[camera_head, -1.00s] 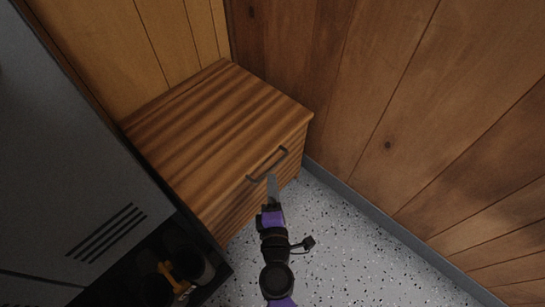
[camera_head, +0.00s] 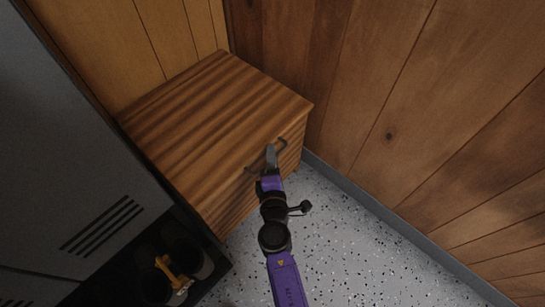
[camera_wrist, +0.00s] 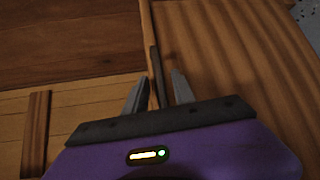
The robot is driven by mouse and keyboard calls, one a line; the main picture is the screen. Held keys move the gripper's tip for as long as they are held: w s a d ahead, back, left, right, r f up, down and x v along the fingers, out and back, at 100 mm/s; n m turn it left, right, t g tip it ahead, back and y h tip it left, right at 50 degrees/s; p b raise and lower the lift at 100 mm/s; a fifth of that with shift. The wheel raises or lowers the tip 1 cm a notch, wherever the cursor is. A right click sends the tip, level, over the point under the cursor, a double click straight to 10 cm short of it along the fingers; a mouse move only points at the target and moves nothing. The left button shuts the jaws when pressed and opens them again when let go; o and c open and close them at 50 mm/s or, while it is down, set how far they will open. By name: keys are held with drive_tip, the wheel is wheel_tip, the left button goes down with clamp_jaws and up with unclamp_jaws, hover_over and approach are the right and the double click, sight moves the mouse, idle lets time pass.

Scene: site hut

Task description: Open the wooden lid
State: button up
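The wooden lid (camera_head: 215,105) is the striped brown top of a wooden chest in the corner, and it lies flat and closed. A dark bar handle (camera_head: 250,171) sits at its front edge. My gripper (camera_head: 271,150) is at the handle, in front of the chest. In the wrist view, the two grey fingers of my gripper (camera_wrist: 157,88) stand apart, with the dark handle bar (camera_wrist: 155,72) between them. A gap shows between the bar and each finger. The lid's striped wood (camera_wrist: 225,60) is on the right in that view.
A grey metal cabinet (camera_head: 60,150) stands close on the left, with a dark open bay below holding an orange-yellow item (camera_head: 170,274). A wood-panelled wall (camera_head: 400,110) rises on the right and behind. Speckled floor (camera_head: 340,230) is clear at the right.

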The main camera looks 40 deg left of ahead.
clamp_jaws()
idle(1.2)
